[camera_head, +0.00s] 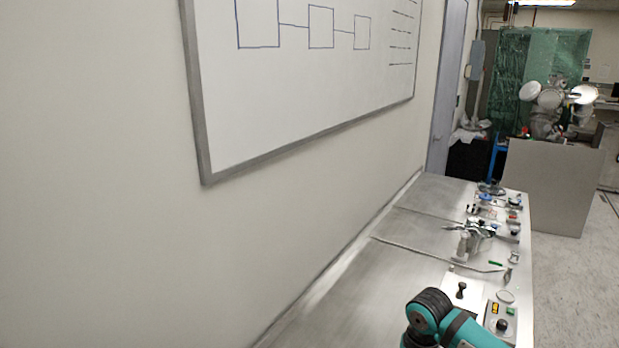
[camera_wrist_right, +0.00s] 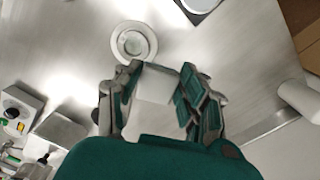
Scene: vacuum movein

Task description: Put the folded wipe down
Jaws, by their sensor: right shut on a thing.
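In the right wrist view, my right gripper (camera_wrist_right: 159,72) is shut on the folded wipe (camera_wrist_right: 155,88), a small white piece between its two teal and grey fingers. The wipe and the fingertips are over a bare metal bench top (camera_wrist_right: 75,45). I cannot tell whether the wipe touches the bench. A round metal dish (camera_wrist_right: 134,41) lies just beyond the fingertips, a little to the left. In the head view, neither gripper shows; only a teal and black arm part of mine is at the bottom. My left gripper is in neither view.
In the right wrist view, a control box (camera_wrist_right: 18,112) stands at the left, a white cylinder (camera_wrist_right: 298,100) at the right and a brown box (camera_wrist_right: 303,30) at the upper right. In the head view, several small parts line the bench's right side; its left side (camera_head: 350,295) is clear beside the wall.

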